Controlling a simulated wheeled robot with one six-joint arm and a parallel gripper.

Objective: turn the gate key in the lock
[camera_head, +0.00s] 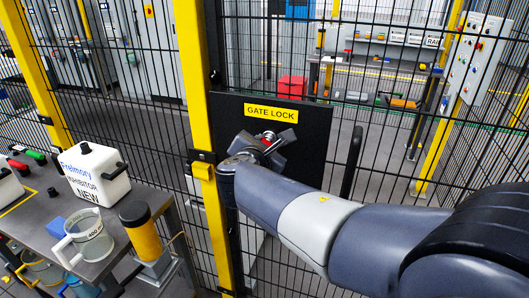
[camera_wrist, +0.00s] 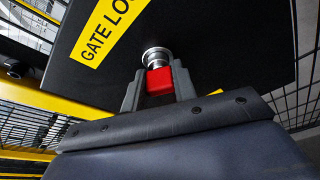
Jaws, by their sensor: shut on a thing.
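The gate lock is a black plate (camera_head: 312,140) on the mesh gate, under a yellow "GATE LOCK" label (camera_head: 271,113). In the wrist view a silver lock cylinder (camera_wrist: 155,56) stands out from the black plate (camera_wrist: 225,45). A red key (camera_wrist: 159,82) sits against the cylinder, in line with it. My gripper (camera_wrist: 158,88) is shut on the red key, one finger on each side. The label (camera_wrist: 108,28) looks slanted there, so my wrist is rolled relative to the plate. In the head view my gripper (camera_head: 267,143) mostly hides the key and cylinder.
A yellow post (camera_head: 195,90) with a yellow latch piece stands left of the plate. A dark upright handle (camera_head: 352,160) is right of it.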

